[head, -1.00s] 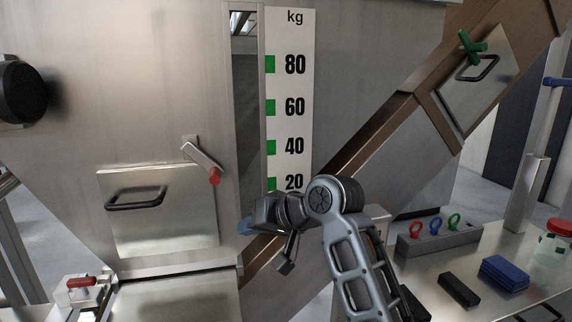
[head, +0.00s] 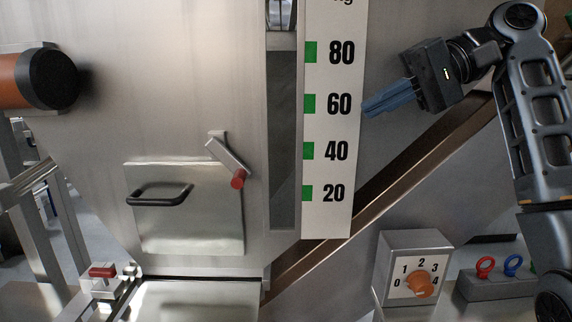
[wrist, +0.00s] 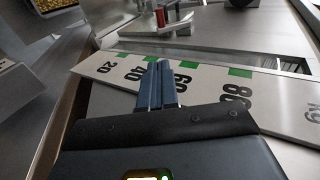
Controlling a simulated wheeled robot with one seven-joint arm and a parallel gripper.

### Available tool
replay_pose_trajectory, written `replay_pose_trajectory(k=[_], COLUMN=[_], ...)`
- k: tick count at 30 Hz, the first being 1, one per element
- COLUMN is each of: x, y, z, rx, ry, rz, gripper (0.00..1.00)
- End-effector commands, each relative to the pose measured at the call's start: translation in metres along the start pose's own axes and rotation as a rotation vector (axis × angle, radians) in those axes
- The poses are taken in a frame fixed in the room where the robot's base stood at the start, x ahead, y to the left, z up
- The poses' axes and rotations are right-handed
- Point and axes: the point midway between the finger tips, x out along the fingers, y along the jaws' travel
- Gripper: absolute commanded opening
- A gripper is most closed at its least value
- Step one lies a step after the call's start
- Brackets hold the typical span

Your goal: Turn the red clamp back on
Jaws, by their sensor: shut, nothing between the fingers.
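The red clamp is a metal lever with a red tip (head: 238,180), slanting down to the right over the upper right part of a square hatch door (head: 165,235) on the steel hopper wall. Its red tip also shows near the top of the wrist view (wrist: 160,18). My gripper (head: 367,108) is shut and empty, with its blue fingers pointing left beside the number 60 on the kg scale. In the wrist view its closed fingers (wrist: 159,66) lie across the scale. It is well right of and above the clamp, apart from it.
The white kg scale (head: 325,215) stands between my gripper and the clamp. A dial box (head: 410,245) with an orange knob is at lower right, near a rack (head: 490,285) with coloured rings. A small red-handled latch (head: 102,272) sits at lower left. A dark round end (head: 55,78) juts out at left.

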Motion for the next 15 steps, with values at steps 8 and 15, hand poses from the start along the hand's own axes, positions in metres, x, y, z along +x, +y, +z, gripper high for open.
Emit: replay_pose_trajectory(k=[8,15], x=[-0.020,0.010], y=[-0.020,-0.019], z=[0.013,0.016], rx=[0.005,0.004], ry=[-0.076,-0.080], rz=[0.028,0.026], gripper=[0.00,0.00])
